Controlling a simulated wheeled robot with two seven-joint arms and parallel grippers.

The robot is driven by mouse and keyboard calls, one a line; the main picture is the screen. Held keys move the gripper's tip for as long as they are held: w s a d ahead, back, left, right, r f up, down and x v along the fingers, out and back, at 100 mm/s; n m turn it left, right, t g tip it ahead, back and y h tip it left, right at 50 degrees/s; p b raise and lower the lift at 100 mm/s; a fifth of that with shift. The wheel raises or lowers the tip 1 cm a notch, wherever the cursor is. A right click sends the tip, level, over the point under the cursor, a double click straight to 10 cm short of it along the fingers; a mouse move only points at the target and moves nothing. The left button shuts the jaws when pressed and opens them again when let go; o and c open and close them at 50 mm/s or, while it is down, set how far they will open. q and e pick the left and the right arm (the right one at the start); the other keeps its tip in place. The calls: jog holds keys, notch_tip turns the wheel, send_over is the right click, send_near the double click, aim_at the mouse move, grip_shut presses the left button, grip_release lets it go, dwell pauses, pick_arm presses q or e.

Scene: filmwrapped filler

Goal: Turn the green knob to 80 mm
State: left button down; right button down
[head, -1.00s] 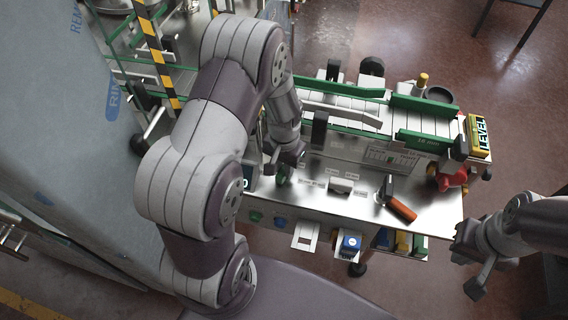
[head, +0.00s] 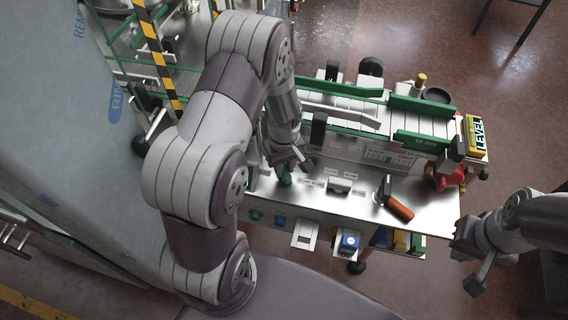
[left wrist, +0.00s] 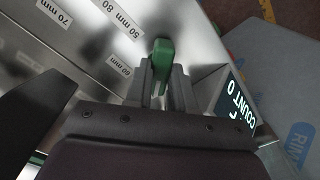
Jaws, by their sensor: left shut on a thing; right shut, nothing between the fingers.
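The green knob (left wrist: 162,60) is gripped between the fingers of my left gripper (left wrist: 164,88). In the left wrist view its narrow handle stands up between the two fingertips. Printed labels lie to its left: 50 mm (left wrist: 128,22), 60 mm (left wrist: 119,65), 70 mm (left wrist: 54,14) and 80 mm (left wrist: 103,4), partly cut off. I cannot tell which label the knob points at. In the head view the knob (head: 285,178) shows at the panel's left end, partly hidden by the gripper. My right gripper (head: 466,268) is shut and empty, off the panel's right side.
The green-railed conveyor (head: 350,112) runs behind. A grey wrapped body (head: 60,150) stands left.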

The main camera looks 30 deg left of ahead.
aim_at(284, 168)
pick_arm(q)
jog(key=n, duration=0.5)
jog(key=shift+w+r, duration=0.15)
jog(key=shift+n+p, duration=0.4)
jog(key=shift+n, duration=2.1)
jog(key=c, duration=1)
grip_release()
jog(key=shift+o, duration=0.2)
notch_tip(284, 168, up, 13)
jog(key=b, duration=0.2)
jog(key=shift+f, duration=0.2)
